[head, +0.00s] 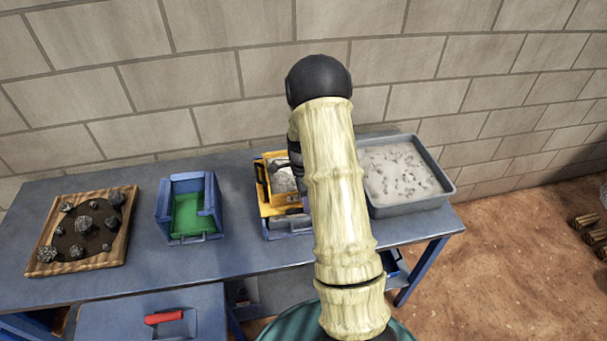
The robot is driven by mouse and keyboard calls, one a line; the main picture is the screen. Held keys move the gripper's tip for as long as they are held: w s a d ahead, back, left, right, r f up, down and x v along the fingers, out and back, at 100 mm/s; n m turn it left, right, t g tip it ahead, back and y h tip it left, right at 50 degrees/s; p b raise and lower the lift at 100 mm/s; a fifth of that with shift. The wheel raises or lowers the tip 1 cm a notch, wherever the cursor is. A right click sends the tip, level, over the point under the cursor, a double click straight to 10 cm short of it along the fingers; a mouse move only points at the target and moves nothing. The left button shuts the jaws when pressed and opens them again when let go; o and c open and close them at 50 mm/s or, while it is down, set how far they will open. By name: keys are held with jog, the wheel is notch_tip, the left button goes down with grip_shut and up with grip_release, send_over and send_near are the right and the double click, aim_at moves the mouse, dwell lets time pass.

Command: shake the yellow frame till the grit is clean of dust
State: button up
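The yellow frame (264,177) is near the middle of the blue table, just left of my arm. Pale grey grit (280,179) lies inside it. The frame sits over a blue box (289,226) that holds more grey material. My arm crosses in front of the frame's right side. Dark parts of my gripper (295,160) show at the frame's right edge, but the fingertips are mostly hidden behind my arm. I cannot tell whether they grip the frame. How dusty the grit is cannot be made out.
A grey tray (443,189) of pale dust and stones stands right of my arm. A blue box with a green floor (190,217) and a wooden tray (48,267) of dark rocks stand left. A red-handled tool (172,317) lies on a lower front surface. Bare blue tabletop (145,215) lies between.

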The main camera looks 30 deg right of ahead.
jog(key=w+d+r+b, duration=0.1)
jog(key=w+r+b, duration=0.1)
jog(key=r, duration=1.4)
jog(key=shift+w, duration=0.55)
jog(key=shift+a, duration=0.1)
jog(key=s+a+f+n+t, duration=0.2)
jog(key=s+a+n+t, duration=0.2)
jog(key=s+a+n, duration=1.1)
jog(key=s+n, duration=0.2)
jog(key=n, duration=0.4)
jog(key=shift+s+a+t+h, duration=0.2)
jog(key=shift+s+t+h, duration=0.1)
jog(key=shift+s+t, duration=0.1)
